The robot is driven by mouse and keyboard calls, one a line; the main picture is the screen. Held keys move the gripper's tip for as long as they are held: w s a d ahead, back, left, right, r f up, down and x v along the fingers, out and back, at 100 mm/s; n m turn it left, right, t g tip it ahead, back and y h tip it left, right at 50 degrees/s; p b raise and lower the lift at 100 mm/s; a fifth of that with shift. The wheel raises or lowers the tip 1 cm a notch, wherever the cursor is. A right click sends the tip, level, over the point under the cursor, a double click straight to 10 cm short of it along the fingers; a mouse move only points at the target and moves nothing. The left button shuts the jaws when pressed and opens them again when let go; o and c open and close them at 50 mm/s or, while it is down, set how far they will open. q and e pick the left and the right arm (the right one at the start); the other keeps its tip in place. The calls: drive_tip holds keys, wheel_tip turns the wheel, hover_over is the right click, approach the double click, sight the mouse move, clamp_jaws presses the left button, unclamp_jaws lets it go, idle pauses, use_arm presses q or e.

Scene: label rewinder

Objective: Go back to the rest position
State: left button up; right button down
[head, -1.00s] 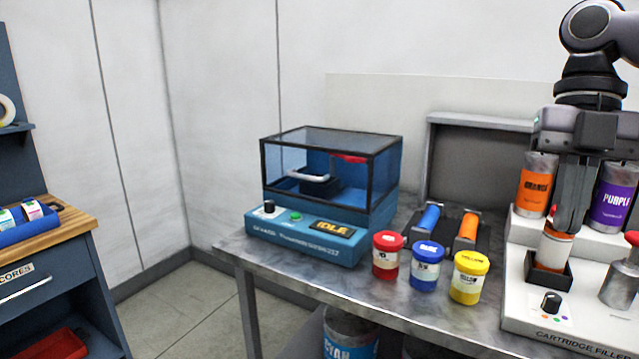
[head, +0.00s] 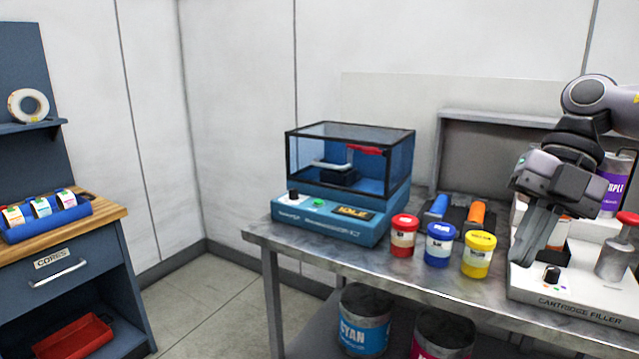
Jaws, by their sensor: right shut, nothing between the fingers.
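My right gripper (head: 532,250) is shut and empty. It points down in front of the white cartridge filler (head: 575,290) at the right of the head view, and its arm comes in from the right. It hides part of the filler and most of the cartridge socket behind it. I cannot tell whether it touches the filler. My left gripper is not in view.
A metal table (head: 390,266) holds a blue rewinder (head: 340,220) marked IDLE and red (head: 404,236), blue (head: 439,244) and yellow (head: 478,254) jars. A cores cabinet (head: 60,285) stands left. Floor between is clear. Cyan drum (head: 364,322) sits below.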

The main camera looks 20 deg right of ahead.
drive_tip(key=w+a+f+m+t+y, duration=0.1)
drive_tip(key=w+a+f+m+t, duration=0.15)
drive_tip(key=f+m+t, duration=0.4)
drive_tip(key=w+a+f+m+t+y, duration=0.2)
drive_tip(key=w+f+t, duration=0.15)
drive_tip(key=f, duration=0.65)
drive_tip(key=w+a+f+m+t+y, duration=0.1)
drive_tip(key=w+a+f+m+t, duration=0.1)
drive_tip(key=f+m+t, duration=0.55)
drive_tip(key=s+a+f+m+g+h, duration=0.3)
drive_tip(key=s+a+f, duration=0.3)
drive_tip(key=f, duration=0.4)
drive_tip(key=s+a+f+m+g+h, duration=0.3)
drive_tip(key=s+a+f+m+h, duration=0.2)
drive_tip(key=f, duration=0.5)
drive_tip(key=shift+s+a+f+m, duration=0.35)
drive_tip(key=shift+s+a+m, duration=0.1)
drive_tip(key=shift+s, duration=0.2)
drive_tip(key=shift+d, duration=0.1)
